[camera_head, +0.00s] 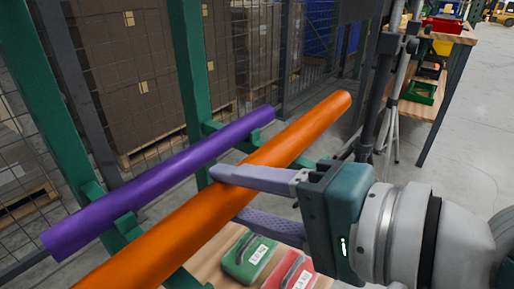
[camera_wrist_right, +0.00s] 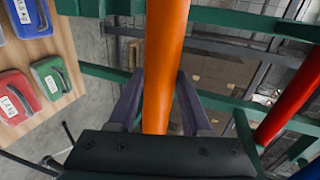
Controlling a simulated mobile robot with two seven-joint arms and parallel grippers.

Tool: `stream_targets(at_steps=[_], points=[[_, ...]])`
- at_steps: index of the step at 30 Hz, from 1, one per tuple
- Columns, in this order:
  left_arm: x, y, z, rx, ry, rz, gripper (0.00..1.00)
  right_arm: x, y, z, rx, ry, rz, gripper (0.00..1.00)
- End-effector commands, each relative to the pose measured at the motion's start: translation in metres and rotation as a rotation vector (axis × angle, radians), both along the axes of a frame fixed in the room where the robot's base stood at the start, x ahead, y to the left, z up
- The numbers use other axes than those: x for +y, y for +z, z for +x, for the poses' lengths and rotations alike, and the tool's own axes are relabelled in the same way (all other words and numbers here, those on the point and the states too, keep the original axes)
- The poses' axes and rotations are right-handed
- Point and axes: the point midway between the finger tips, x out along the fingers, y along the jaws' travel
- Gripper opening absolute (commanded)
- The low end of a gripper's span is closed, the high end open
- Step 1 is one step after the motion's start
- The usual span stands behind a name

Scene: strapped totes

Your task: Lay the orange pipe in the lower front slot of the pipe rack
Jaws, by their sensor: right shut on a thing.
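The orange pipe (camera_head: 200,213) runs diagonally across the head view, in front of the green pipe rack (camera_head: 189,60). My right gripper (camera_head: 228,193) is shut on the orange pipe, with one finger over it and the other below. In the right wrist view the orange pipe (camera_wrist_right: 163,60) passes between the two fingers (camera_wrist_right: 160,80), and green rack bars (camera_wrist_right: 225,49) lie behind it. Whether the pipe touches a rack arm cannot be told. A purple pipe (camera_head: 150,182) rests on rack arms behind it, roughly parallel. My left gripper is out of view.
Green (camera_head: 249,257) and red (camera_head: 290,272) labelled cases lie on a wooden surface below the pipe. A red pipe (camera_wrist_right: 290,105) shows at the right of the wrist view. A dark stand (camera_head: 375,100) rises near the pipe's far end. Mesh fencing stands behind the rack.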

Motion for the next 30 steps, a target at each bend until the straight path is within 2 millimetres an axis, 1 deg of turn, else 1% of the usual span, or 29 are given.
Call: stream_targets(at_steps=[1,3,12,18,27,28,30], points=[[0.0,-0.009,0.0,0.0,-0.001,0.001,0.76,0.0,-0.009,0.0,-0.002,-0.001,0.001,0.0],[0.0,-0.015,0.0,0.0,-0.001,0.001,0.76,0.0,-0.017,0.0,-0.002,0.0,0.001,0.0],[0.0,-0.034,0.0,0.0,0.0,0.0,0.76,0.0,-0.043,0.0,-0.004,0.0,0.001,0.0],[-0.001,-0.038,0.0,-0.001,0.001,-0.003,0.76,0.0,-0.048,0.0,-0.003,0.0,0.003,0.0],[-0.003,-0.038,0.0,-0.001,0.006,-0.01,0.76,0.0,-0.048,0.0,-0.003,0.0,0.003,0.0],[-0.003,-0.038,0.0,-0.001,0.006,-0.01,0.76,0.0,-0.048,0.0,-0.003,0.0,0.003,0.5],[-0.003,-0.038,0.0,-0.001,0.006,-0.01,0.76,0.0,-0.048,0.0,-0.003,0.0,0.003,0.57]])
